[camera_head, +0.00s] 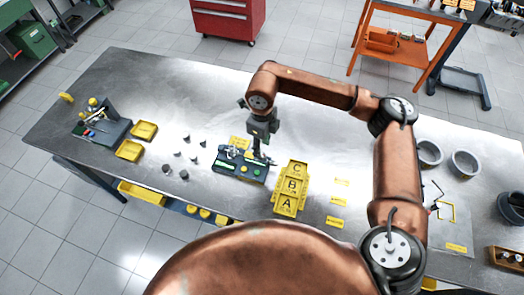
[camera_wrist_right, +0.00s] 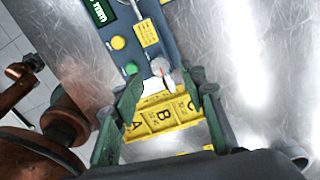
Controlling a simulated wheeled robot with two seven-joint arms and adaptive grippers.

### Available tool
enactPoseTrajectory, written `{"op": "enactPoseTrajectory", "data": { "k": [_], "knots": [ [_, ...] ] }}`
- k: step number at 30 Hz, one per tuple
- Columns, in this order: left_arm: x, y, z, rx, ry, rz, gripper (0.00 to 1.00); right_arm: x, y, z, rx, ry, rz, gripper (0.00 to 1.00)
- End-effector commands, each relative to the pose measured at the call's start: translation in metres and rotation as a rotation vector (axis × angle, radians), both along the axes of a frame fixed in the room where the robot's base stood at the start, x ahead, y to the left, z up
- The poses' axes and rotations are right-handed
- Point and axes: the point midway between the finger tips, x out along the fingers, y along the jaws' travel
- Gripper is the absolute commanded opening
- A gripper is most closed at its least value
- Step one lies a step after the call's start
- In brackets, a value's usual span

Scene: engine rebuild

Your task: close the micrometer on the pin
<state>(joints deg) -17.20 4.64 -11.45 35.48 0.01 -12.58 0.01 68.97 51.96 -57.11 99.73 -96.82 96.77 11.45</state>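The display (camera_wrist_right: 101,12) shows only in part. I cannot make out the pin. My left gripper is not in view.
A yellow tray lettered A, B, C (camera_head: 290,190) lies right of the station. Several small dark parts (camera_head: 187,140) stand to the left, near yellow bins (camera_head: 130,150). Grey bowls (camera_head: 465,163) stand at the right. The bench's back middle is clear.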

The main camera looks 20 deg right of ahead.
Motion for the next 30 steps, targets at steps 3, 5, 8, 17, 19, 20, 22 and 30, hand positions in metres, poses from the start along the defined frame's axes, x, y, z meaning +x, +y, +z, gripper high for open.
{"op": "enactPoseTrajectory", "data": {
  "k": [3,5,8,17,19,20,22,30],
  "knots": [
    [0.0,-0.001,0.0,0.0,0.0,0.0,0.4,0.001,0.001,0.028,0.002,-0.004,0.001,0.38],
    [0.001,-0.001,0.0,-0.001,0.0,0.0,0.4,0.001,0.001,0.04,0.002,-0.003,0.001,0.38],
    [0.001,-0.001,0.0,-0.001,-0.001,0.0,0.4,0.0,0.001,0.057,0.003,-0.001,0.001,0.38],
    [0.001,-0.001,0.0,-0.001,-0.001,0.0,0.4,-0.001,0.001,0.079,0.002,0.001,0.001,0.38],
    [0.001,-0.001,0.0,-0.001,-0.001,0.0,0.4,-0.001,0.001,0.08,0.003,0.002,0.001,0.38],
    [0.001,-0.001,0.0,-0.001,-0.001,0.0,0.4,-0.001,0.001,0.08,0.003,0.002,0.001,0.38],
    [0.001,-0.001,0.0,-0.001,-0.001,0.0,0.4,-0.001,0.001,0.079,0.003,0.002,0.001,0.38],
    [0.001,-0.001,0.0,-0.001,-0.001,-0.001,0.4,-0.001,0.001,0.079,0.003,0.002,0.001,0.38]
  ]
}}
